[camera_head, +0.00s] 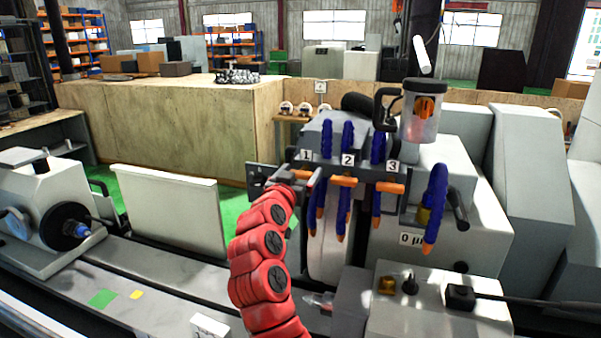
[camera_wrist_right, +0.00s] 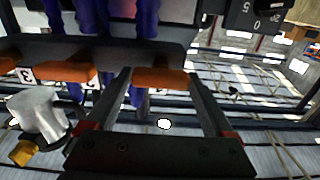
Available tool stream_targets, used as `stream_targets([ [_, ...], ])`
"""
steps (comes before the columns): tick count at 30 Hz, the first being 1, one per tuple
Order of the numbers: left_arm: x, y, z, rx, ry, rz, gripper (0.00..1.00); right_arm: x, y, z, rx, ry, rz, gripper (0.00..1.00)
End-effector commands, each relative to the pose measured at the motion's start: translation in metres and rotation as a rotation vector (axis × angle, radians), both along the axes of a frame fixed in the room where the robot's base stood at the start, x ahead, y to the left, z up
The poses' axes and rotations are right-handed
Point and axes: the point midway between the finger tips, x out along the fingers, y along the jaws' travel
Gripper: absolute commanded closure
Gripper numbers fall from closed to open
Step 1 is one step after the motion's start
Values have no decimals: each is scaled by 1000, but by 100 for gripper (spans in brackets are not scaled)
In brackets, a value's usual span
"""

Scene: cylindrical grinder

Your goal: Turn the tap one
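Three orange tap handles sit in a row on a dark bar under labels 1, 2 and 3 in the head view. Tap one (camera_head: 302,174) is the leftmost, beside tap two (camera_head: 343,181) and tap three (camera_head: 390,187). My red right arm reaches up from below, with my right gripper (camera_head: 291,180) at tap one. In the right wrist view, my right gripper (camera_wrist_right: 160,78) has its two fingers apart. An orange handle (camera_wrist_right: 160,83), apparently tap one, lies between the fingertips. Whether they touch it is unclear. My left gripper is not in view.
Blue hoses (camera_head: 347,140) with orange nozzles hang around the taps. A clear cup with an orange knob (camera_head: 424,107) stands above right. A control box (camera_head: 440,312) is at the lower right, and the grinder bed with a spindle (camera_head: 68,228) lies left.

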Motion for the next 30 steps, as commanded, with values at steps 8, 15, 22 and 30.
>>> stream_targets([
  [8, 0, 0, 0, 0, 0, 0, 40, 0, 0, 0, 0, 0, 0, 65],
  [15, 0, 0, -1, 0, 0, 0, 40, 0, 0, -1, -8, 2, -1, 78],
  [22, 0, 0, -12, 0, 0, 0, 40, 0, 1, -3, -73, 25, 0, 78],
  [30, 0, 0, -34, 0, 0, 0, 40, 0, 2, -4, -264, 86, -1, 78],
])
